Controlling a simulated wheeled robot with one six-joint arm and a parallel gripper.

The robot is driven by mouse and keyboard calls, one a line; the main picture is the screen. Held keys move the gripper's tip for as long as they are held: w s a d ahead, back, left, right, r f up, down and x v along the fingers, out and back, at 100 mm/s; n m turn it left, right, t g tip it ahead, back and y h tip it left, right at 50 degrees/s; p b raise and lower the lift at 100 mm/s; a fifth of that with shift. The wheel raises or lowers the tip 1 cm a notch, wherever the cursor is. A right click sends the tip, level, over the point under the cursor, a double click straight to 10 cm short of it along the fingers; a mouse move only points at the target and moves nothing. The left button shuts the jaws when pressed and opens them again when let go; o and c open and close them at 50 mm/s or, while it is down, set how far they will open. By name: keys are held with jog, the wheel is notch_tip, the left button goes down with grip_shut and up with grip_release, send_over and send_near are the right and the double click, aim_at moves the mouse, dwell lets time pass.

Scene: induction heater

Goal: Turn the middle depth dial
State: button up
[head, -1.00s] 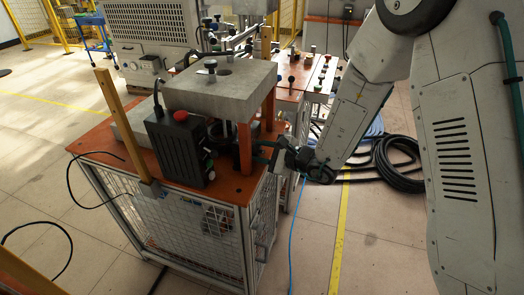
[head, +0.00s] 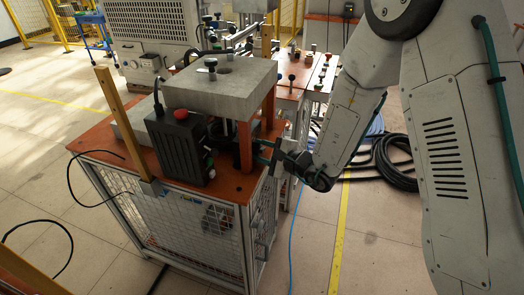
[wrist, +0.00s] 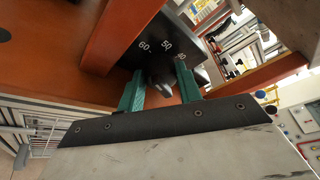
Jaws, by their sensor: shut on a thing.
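The depth dial's dark knob (wrist: 160,84) shows in the wrist view, in front of a dark scale plate (wrist: 178,48) marked 60, 50 and a partly covered number. My gripper (wrist: 161,90) has one green finger on each side of the knob and is shut on it. In the head view my gripper (head: 264,152) reaches in from the right, beside the orange upright (head: 246,145) under the grey block. The dial itself is hidden in the head view.
The orange-topped machine (head: 232,186) has a grey block (head: 222,88) on orange uprights above the gripper's level. A black box with a red button (head: 180,115) stands on its left. Cables (head: 395,160) lie on the floor at right.

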jog(key=o, duration=1)
jog(key=shift+s, duration=0.1)
